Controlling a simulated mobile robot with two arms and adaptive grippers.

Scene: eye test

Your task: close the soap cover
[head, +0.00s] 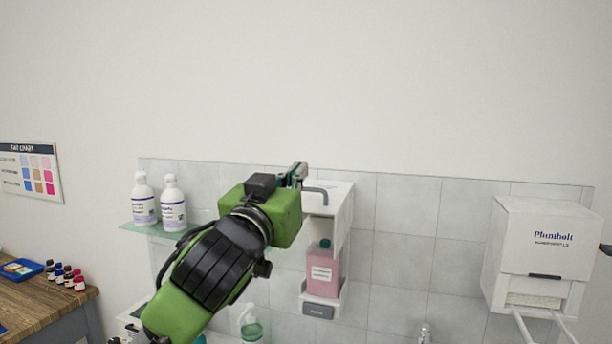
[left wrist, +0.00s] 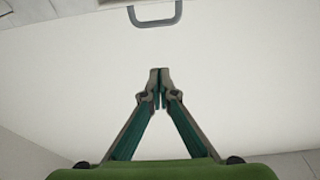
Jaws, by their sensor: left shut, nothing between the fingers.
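The soap dispenser is a white wall box with a pink soap bottle (head: 322,271) showing in its open front. Its white cover (head: 338,192) stands raised above the bottle, with a grey handle (head: 318,190) on it. In the left wrist view the cover (left wrist: 235,75) is a broad white surface, and the handle (left wrist: 156,20) is at the top. My left gripper (head: 298,172) is shut and empty beside the cover's upper left. Its closed fingertips (left wrist: 160,73) are below the handle in the wrist view, apart from it. My right gripper is not in view.
A glass shelf (head: 190,230) with two white bottles (head: 173,203) is left of the dispenser. A white Plumbolt dispenser (head: 545,245) hangs at the right. A wooden counter (head: 40,305) with small bottles is at lower left. The tiled wall between the two dispensers is bare.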

